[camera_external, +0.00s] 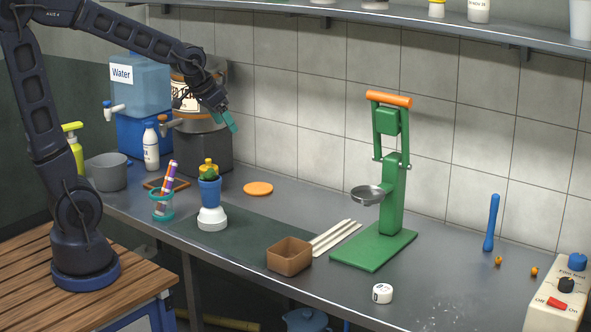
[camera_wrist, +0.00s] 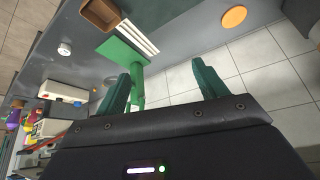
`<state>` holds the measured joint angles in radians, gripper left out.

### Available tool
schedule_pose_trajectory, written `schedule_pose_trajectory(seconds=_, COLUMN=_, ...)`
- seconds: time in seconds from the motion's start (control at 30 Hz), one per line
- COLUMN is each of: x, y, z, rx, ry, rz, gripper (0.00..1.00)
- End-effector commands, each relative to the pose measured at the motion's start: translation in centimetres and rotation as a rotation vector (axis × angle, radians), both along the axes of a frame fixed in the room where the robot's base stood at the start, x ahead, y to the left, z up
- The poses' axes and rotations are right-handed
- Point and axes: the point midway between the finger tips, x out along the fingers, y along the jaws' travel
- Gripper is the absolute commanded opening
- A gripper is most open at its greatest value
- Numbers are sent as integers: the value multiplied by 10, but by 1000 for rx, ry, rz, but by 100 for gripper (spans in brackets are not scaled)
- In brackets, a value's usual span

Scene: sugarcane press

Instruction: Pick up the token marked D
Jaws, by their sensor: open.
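A small white round token (camera_external: 382,293) with a dark mark stands on the counter, to the right of the brown box and in front of the green press. The mark is too small to read surely as D. The token also shows in the wrist view (camera_wrist: 64,49), at the upper left. My gripper (camera_external: 233,122) is raised high above the back left of the counter, far from the token. In the wrist view its two green fingers (camera_wrist: 164,82) are apart, with nothing held between them.
The green press (camera_external: 390,180) with a metal bowl (camera_external: 369,195) stands behind the token. A brown box (camera_external: 289,256) and pale sticks (camera_external: 334,236) lie to its left. Counter around the token is clear.

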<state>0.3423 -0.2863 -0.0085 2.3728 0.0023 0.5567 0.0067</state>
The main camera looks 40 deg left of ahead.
Motion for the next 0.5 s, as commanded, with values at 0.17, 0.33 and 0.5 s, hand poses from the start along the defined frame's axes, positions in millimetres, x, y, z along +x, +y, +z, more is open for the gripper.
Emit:
schedule_pose_trajectory(seconds=0.17, x=30, y=-60, z=-25, rx=-7, ry=-18, rz=-95, gripper=71)
schedule_pose_trajectory(seconds=0.33, x=51, y=-119, z=-51, rx=-18, ry=-39, rz=-180, gripper=71)
schedule_pose_trajectory(seconds=0.5, x=62, y=-181, z=-84, rx=-31, ry=-58, rz=-265, gripper=71)
